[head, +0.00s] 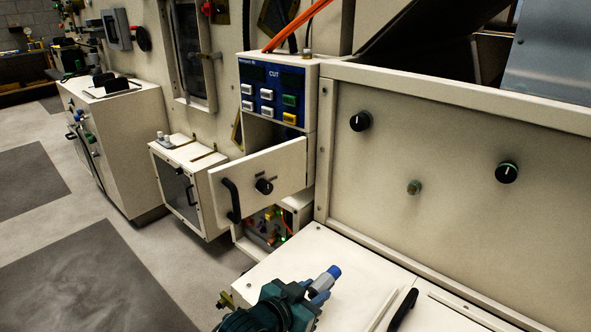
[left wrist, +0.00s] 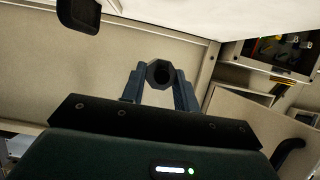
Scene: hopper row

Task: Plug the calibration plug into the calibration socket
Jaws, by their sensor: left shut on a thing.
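In the left wrist view the plug (left wrist: 160,73) shows as a dark round end between the two blue-grey fingers (left wrist: 160,92). I cannot clearly identify the calibration socket. Components with small green and red lights (head: 266,226) sit in an open bay beyond the gripper; this bay also shows in the left wrist view (left wrist: 283,48). My right gripper is not in view.
A cream door (head: 262,180) with a black handle (head: 231,200) stands open above the bay. A CUT control panel (head: 272,90) is above it. The large panel (head: 450,150) has black knobs and a small round fitting (head: 414,187). The white worktop (head: 330,250) has a black handle (head: 402,310).

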